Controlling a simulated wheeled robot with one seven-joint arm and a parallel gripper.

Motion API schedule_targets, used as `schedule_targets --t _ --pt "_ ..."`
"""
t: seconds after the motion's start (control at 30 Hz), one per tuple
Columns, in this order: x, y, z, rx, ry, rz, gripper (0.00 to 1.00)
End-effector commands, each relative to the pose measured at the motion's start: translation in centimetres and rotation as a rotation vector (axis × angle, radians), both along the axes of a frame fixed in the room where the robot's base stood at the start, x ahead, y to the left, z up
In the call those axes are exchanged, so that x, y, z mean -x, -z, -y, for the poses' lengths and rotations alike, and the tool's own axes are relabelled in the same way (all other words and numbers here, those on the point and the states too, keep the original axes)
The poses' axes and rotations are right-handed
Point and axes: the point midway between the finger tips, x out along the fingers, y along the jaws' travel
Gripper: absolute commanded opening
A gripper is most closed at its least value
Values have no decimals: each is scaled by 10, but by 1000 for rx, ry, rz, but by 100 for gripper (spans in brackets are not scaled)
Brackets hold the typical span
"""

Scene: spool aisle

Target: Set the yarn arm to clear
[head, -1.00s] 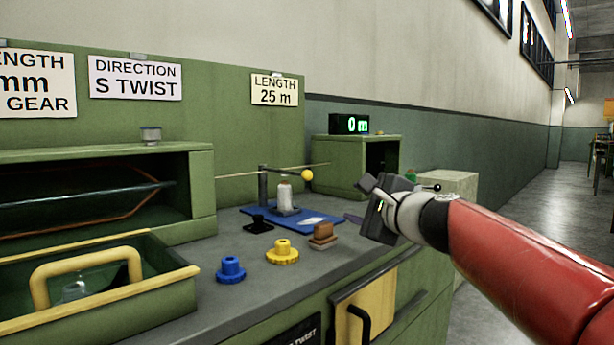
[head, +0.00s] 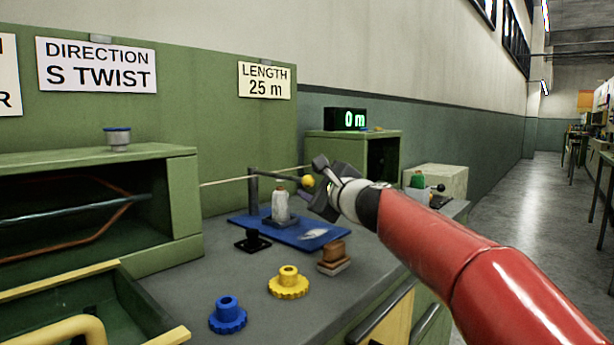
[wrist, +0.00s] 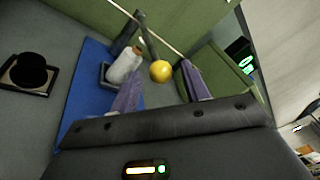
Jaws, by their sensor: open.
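The yarn arm (head: 281,176) is a dark bar on a short post, with a yellow ball (head: 308,181) at its right end. A pale yarn line runs beside the post. My gripper (head: 318,186) is open, right next to the ball in the head view. In the wrist view the yellow ball (wrist: 160,71) shows in the gap between the two purple-grey fingers (wrist: 162,86), slightly beyond their tips; I see no contact. The gripper hides part of the area behind it. No mark reading "clear" is legible.
A white bobbin (head: 281,206) stands by the post on a blue mat (head: 246,222). A brown block (head: 334,257), yellow gear (head: 288,282), blue gear (head: 228,315) and black knob (head: 252,241) stand nearby. A green box (head: 350,150) carries a "0 m" display (head: 346,119).

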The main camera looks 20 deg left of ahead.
Motion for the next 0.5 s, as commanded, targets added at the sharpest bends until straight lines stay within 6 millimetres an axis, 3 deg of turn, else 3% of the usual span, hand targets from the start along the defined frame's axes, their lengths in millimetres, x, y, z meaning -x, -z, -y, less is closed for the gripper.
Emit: schedule_targets --t 0.2,0.5 --pt "-15 -2 -17 1 0 1 46" --pt "-17 0 -19 1 1 2 46"
